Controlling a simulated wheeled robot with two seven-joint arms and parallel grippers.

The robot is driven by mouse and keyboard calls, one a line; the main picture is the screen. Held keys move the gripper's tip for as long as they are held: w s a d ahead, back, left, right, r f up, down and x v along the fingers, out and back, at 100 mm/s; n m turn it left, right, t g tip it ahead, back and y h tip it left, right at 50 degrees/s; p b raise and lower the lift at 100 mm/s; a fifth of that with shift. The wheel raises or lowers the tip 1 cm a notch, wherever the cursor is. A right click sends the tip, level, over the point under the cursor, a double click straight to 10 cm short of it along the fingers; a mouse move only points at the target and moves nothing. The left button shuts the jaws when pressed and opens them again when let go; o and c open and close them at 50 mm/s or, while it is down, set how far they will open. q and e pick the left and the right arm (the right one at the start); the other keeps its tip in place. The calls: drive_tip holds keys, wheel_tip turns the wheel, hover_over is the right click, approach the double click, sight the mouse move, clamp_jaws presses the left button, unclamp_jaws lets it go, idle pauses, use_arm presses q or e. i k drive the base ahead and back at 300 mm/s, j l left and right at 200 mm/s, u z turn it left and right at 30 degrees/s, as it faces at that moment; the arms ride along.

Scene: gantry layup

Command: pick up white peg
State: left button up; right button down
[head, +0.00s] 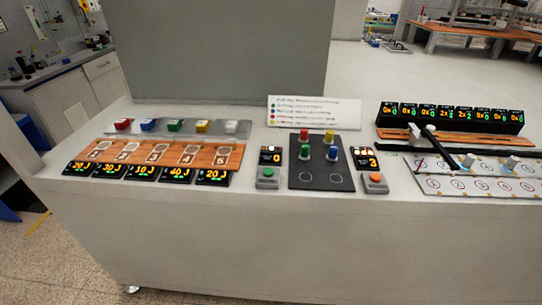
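A black peg board (321,178) stands at the middle of the bench. Several upright coloured pegs stand on it, among them a red peg (329,135), a green peg (307,138) and a blue peg (332,152). Two empty ring outlines show at its front. I cannot make out a clearly white peg on this board. A pale block (231,127) sits at the right end of the grey tray (108,129) at the left, too small to tell whether it is a peg. Neither gripper is in view.
An orange board (139,164) with numbered outlines lies before the tray, with several displays in front. A green button (267,172) and an orange button (375,178) flank the peg board.

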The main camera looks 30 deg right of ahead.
sight(470, 159)
drive_tip(key=z, duration=2.35)
